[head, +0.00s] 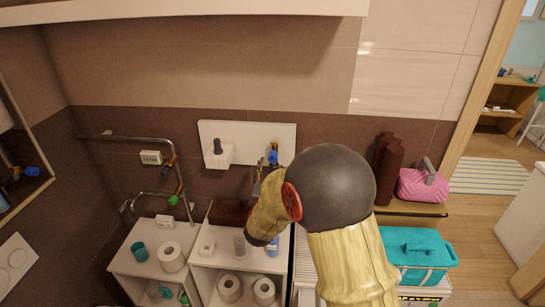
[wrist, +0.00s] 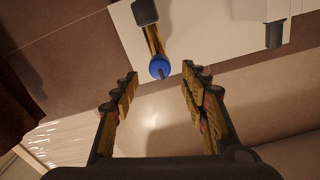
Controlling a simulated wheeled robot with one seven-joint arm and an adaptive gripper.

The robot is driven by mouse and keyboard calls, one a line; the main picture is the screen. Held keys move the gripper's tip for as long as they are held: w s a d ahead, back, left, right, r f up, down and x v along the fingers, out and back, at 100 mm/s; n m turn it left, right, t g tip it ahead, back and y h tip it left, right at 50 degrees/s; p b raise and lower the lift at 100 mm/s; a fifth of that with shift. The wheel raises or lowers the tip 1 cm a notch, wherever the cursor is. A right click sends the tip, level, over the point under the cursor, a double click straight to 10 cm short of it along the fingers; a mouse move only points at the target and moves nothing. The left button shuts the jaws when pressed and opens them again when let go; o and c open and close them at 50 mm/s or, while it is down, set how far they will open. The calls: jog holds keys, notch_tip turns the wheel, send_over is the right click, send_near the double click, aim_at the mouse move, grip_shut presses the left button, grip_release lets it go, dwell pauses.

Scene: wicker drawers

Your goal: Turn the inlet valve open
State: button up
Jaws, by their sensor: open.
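A valve with a round blue knob (wrist: 160,67) on a brass-coloured stem shows in the wrist view, at the white wall panel (wrist: 215,30). In the head view its blue part (head: 272,156) is at the right of the panel. My gripper (wrist: 160,82) is open and empty, its two fingers pointing at the knob, which appears between and slightly beyond the fingertips. I cannot tell whether they touch it. In the head view my gripper (head: 257,180) is just below the panel, partly hidden by my arm. No label shows that this is the inlet valve.
Pipes with a green knob (head: 174,200) run along the wall at left. Another blue knob (head: 31,172) is at far left. Low white shelves (head: 205,262) hold paper rolls and bottles. A teal box (head: 415,250) and pink bag (head: 422,186) are at right.

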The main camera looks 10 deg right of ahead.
aim_at(272, 158)
jog(key=x, duration=0.6)
jog(key=shift+w+d, duration=0.1)
jog(key=shift+w, duration=0.25)
jog(key=shift+c, duration=0.9)
jog(key=c, duration=1)
